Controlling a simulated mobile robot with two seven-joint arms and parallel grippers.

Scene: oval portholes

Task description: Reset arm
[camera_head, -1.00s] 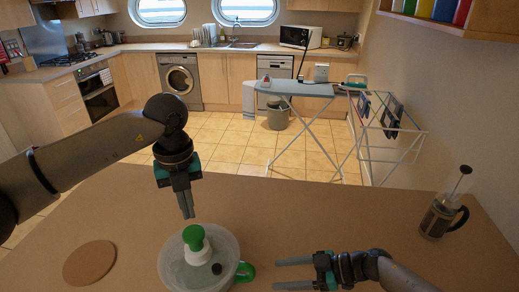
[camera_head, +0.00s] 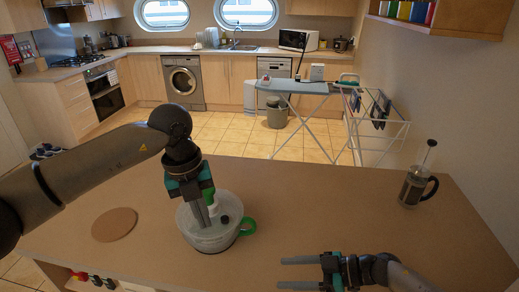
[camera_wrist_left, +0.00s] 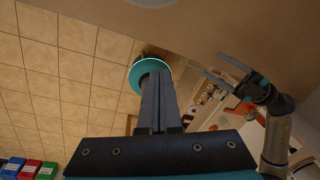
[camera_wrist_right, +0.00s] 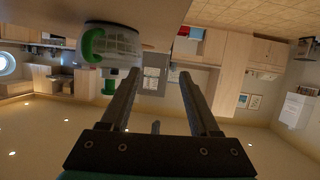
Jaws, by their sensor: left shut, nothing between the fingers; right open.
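My left gripper (camera_head: 201,216) points down in the head view, its fingers together with nothing between them. It overlaps the clear lidded jug (camera_head: 208,240) from this angle; I cannot tell whether it touches it. The left wrist view shows the same shut fingers (camera_wrist_left: 156,100), with my right gripper to their right. My right gripper (camera_head: 300,273) is open and empty, low in the head view, right of the jug. The right wrist view shows its parted fingers (camera_wrist_right: 155,90) and the jug (camera_wrist_right: 122,42) upside down, left of centre. The jug's green handle (camera_head: 247,226) faces right.
A round brown mat (camera_head: 115,224) lies left of the jug on the brown counter (camera_head: 300,215). A French press (camera_head: 413,188) stands near its right end. Beyond are an ironing board (camera_head: 295,88) and a drying rack (camera_head: 376,120). The counter's middle right is clear.

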